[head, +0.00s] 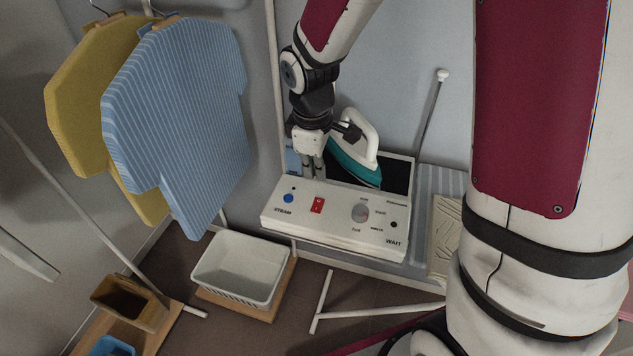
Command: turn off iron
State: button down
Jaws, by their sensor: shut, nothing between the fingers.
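A teal and white iron (357,150) stands tilted on a dark rest behind a white control panel (330,236). The panel has a blue button (289,198) by the word STEAM, a red rocker switch (317,205), a grey knob (360,212) and a small dark dot by the word WAIT. My gripper (314,176) is shut and empty, pointing down just behind the panel's top edge, above and behind the red switch. It is left of the iron. I cannot tell whether the fingertips touch the panel, and the switch's position is too small to read.
A blue striped shirt (185,110) and a yellow shirt (75,92) hang at the left. A white basket (243,266) stands below them. A striped board (440,185) with a patterned pad (446,232) lies right of the panel. A thin rod (431,112) rises behind it.

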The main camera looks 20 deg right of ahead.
aim_at(319, 203)
jog(key=shift+a+r, duration=0.1)
jog(key=shift+r, duration=0.85)
jog(key=shift+w+d+r+b, duration=0.2)
jog(key=shift+w+d+b, duration=0.1)
jog(key=shift+w+b, duration=0.1)
jog(key=f, duration=0.4)
jog(key=w+f, duration=0.1)
jog(key=f, duration=0.4)
jog(key=d+f, duration=0.1)
jog(key=f, duration=0.3)
jog(key=shift+w+f, duration=0.15)
jog(key=shift+f, duration=0.3)
jog(key=shift+f, duration=0.1)
